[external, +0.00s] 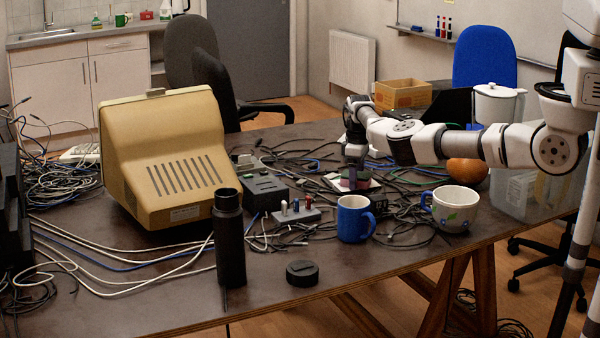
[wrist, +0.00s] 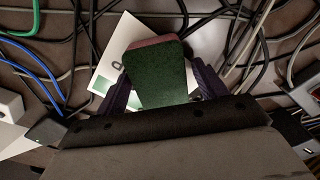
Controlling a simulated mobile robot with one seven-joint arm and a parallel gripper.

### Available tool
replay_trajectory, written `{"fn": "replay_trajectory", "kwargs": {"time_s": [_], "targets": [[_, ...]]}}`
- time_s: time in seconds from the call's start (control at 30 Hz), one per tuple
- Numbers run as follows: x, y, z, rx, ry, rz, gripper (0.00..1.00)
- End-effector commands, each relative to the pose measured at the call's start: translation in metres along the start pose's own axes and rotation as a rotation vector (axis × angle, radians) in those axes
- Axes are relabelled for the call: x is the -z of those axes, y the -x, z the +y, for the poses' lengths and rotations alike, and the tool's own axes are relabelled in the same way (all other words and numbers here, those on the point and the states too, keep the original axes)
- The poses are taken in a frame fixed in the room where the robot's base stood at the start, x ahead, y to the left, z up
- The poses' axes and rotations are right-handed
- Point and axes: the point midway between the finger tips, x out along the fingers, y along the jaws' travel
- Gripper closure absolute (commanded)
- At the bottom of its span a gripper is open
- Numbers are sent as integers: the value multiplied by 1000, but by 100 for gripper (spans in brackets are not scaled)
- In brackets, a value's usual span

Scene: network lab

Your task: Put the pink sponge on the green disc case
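The pink sponge (wrist: 158,74) is in the wrist view, with a dark green face towards the camera and a pink edge at its far end. It also shows small and partly hidden under my gripper in the external view (external: 348,184). My gripper (wrist: 162,82) has a dark finger on each side of the sponge and looks shut on it. The green disc case (wrist: 105,76), white with green parts and dark lettering, lies below the sponge, which hides much of it. In the external view the case (external: 371,185) lies among cables; I cannot tell whether the sponge touches it.
Many loose cables (external: 405,185) surround the case. A blue mug (external: 352,220) and a patterned white mug (external: 456,211) stand in front of it. An orange round object (external: 466,171) is right, under my arm. A beige monitor (external: 165,160) stands left.

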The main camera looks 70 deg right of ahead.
Motion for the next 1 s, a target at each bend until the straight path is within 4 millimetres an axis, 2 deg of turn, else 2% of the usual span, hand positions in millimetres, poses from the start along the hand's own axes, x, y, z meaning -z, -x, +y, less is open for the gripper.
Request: {"fn": "replay_trajectory", "kwargs": {"time_s": [0.27,0.43,0.8,1.0], "targets": [[0,1,0,0,0,0,27],[1,11,0,-1,-1,3,27],[1,87,0,-2,0,4,27],[0,115,0,-1,0,1,27]]}}
